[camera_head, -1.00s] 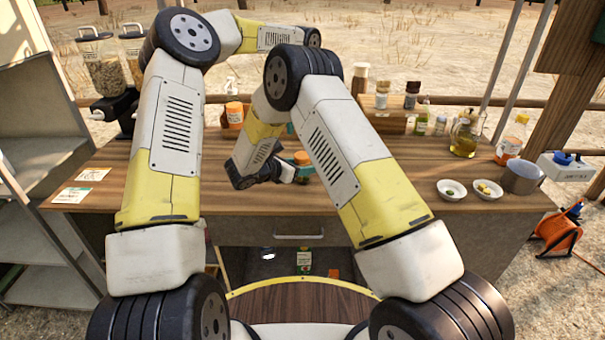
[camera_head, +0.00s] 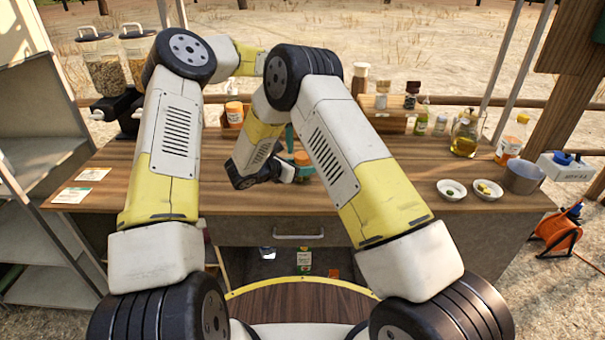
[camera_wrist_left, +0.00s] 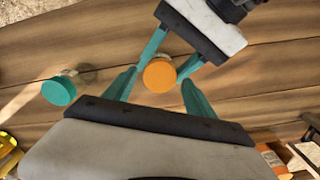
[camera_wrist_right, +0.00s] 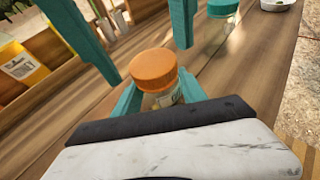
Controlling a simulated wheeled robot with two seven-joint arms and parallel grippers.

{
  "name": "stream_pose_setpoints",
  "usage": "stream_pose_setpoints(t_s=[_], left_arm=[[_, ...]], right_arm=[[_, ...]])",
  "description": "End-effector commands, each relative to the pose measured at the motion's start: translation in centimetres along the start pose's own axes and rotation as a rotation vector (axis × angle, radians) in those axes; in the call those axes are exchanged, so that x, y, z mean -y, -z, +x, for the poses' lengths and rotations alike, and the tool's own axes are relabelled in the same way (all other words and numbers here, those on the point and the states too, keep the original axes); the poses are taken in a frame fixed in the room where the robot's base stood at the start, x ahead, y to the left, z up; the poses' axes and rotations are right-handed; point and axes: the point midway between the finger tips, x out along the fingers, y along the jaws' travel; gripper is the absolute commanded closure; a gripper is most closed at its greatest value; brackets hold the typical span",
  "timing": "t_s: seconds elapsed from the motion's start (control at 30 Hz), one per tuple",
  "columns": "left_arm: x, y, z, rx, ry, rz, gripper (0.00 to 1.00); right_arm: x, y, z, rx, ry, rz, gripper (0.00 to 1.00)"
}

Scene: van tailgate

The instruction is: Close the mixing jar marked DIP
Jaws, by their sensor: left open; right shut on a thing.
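A jar with an orange lid (camera_wrist_right: 152,70) stands upright on the wooden counter. Its lid also shows from above in the left wrist view (camera_wrist_left: 160,76) and in the head view (camera_head: 301,158). My right gripper (camera_wrist_right: 158,96) is shut on the clear jar body below the lid; the label is partly covered and I cannot read it. My left gripper (camera_wrist_left: 158,90) is open, pointing down over the jar, its teal fingers either side of the lid and apart from it. In the head view my right forearm hides most of my left gripper (camera_head: 289,138).
A teal-lidded jar (camera_wrist_left: 58,91) stands close by. An oil jug (camera_head: 464,138), two white bowls (camera_head: 451,189) and a metal pot (camera_head: 522,177) stand at the right. The counter's left front is mostly clear, with cards (camera_head: 72,195).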

Motion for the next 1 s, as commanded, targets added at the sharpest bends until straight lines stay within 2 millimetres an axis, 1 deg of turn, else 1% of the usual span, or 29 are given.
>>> stream_pose_setpoints(t_s=[0.03,0.17,0.43,0.47,0.6,0.77,0.8,0.9,0.97,1.0], left_arm=[[-0.02,-0.03,0.48,0.001,-0.002,0.000,0.36],[-0.01,-0.02,1.16,0.000,-0.001,0.001,0.36],[-0.01,0.00,1.26,-0.001,-0.001,0.001,0.36],[-0.01,0.00,1.25,-0.001,-0.001,0.001,0.38],[-0.01,0.00,1.24,-0.001,0.000,0.001,0.65],[-0.01,0.00,1.23,-0.001,0.000,0.001,0.97],[-0.01,0.00,1.23,-0.001,0.000,0.001,1.00],[-0.01,0.01,1.22,-0.001,0.000,0.027,1.00],[-0.01,0.01,1.21,-0.001,0.001,0.086,1.00],[-0.01,0.01,1.20,-0.001,0.001,0.144,1.00]], right_arm=[[-0.01,-0.04,0.00,0.001,0.000,0.000,1.00],[-0.01,-0.04,0.00,0.001,0.000,0.000,1.00],[-0.01,-0.04,0.00,0.001,0.000,0.000,1.00],[-0.01,-0.04,0.00,0.001,0.000,0.000,1.00],[-0.01,-0.04,0.00,0.001,0.000,0.000,1.00],[-0.01,-0.04,0.00,0.001,0.000,0.001,1.00],[-0.01,-0.04,0.00,0.001,0.000,0.001,1.00],[0.00,-0.04,0.00,0.001,0.000,0.001,1.00],[0.00,-0.04,0.00,0.001,0.000,0.000,1.00],[0.00,-0.04,0.00,0.001,0.000,0.000,1.00]])
